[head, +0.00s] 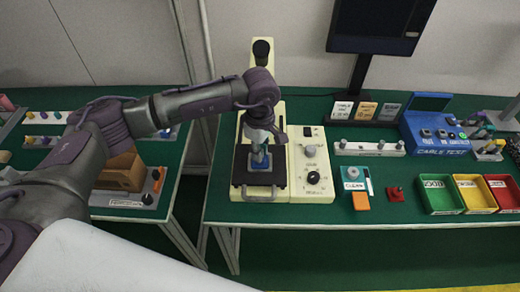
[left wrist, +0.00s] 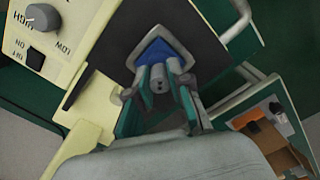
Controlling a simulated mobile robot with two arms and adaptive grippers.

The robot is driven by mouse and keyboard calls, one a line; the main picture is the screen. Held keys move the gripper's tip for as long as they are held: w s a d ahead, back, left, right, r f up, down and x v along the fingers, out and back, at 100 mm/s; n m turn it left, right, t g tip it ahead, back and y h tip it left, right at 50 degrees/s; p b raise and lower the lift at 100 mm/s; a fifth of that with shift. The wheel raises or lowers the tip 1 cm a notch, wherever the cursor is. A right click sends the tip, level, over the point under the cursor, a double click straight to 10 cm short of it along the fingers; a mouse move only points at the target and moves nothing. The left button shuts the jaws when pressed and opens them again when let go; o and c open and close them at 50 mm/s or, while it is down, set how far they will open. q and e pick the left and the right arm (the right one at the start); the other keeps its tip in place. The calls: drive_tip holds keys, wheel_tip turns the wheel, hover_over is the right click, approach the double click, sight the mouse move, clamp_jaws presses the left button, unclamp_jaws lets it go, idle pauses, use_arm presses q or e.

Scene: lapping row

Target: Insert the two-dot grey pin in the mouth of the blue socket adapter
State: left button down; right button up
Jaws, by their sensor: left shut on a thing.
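My left gripper (head: 258,155) is over the dark plate of the cream machine, pointing down. In the left wrist view the teal-fingered gripper (left wrist: 160,82) is shut on the grey pin (left wrist: 159,86), whose near end shows small dark dots. The blue socket adapter (left wrist: 163,48) lies just beyond the fingertips in that view; in the head view its blue edge (head: 260,166) shows beneath the gripper. The fingers and pin hide much of the adapter's mouth, so I cannot tell whether the pin's far end is inside it. My right gripper is not in view.
The cream machine (head: 308,178) has knobs to the right of the plate. A white pin rack (head: 368,148), a blue cable tester (head: 437,135) and green, yellow and red bins (head: 440,209) stand further right. A gap separates this table from the left one.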

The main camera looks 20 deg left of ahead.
use_arm(q)
drive_tip(key=shift+f, duration=0.2)
drive_tip(key=c, duration=1)
unclamp_jaws()
drive_tip(key=shift+r, duration=0.15)
wheel_tip(320, 180, up, 12)
drive_tip(key=shift+f, duration=0.1)
drive_tip(key=shift+d, duration=0.1)
